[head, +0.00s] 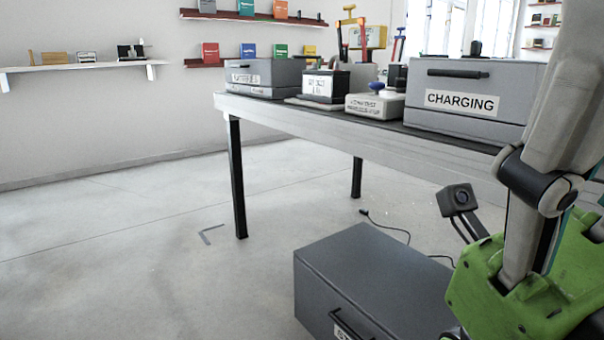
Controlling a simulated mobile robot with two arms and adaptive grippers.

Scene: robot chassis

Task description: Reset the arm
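Neither of my grippers shows in the head view. A grey jointed arm (575,95) with a dark joint stands at the right edge, above a green body (560,265). I cannot tell whether the arm and green body are mine. No gripper end shows on this arm. A small dark camera-like box (456,200) sits on a bracket beside the green body.
A long table (300,112) holds a grey case labelled CHARGING (500,82), another grey case (262,78) and smaller devices. A dark grey box (365,270) and a cable (390,225) lie on the floor. Wall shelves (75,66) are behind. The left floor is clear.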

